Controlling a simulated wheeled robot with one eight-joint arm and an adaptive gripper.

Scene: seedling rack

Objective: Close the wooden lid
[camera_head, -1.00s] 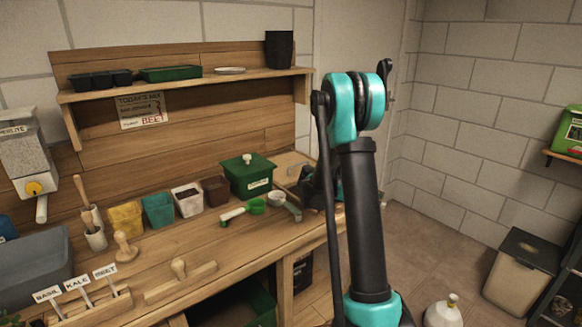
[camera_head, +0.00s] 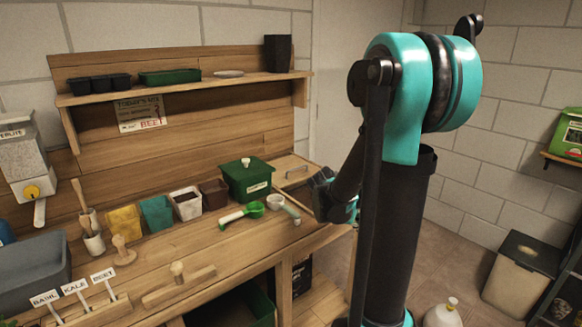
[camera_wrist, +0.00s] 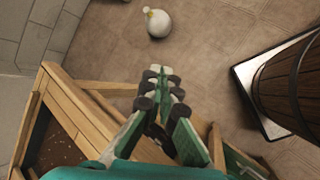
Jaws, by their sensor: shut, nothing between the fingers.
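The wooden lid (camera_head: 285,168) is a pale panel with a grey handle at the right end of the bench, beyond the green box. I cannot tell its exact tilt, and my arm hides part of that corner. In the wrist view a wood-framed opening (camera_wrist: 60,145) with brown, speckled contents shows at the lower left. My gripper (camera_wrist: 160,78) is shut and empty, beside the wooden frame, with floor beyond its tips. In the head view my gripper (camera_head: 338,197) is at the bench's right end, near the lid and partly hidden by my arm.
A green lidded box (camera_head: 247,180), a green scoop (camera_head: 242,214) and small pots stand left of the lid. A white bottle (camera_wrist: 157,22) is on the floor, and a wooden barrel (camera_wrist: 290,80) stands at the right in the wrist view. Open floor lies between.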

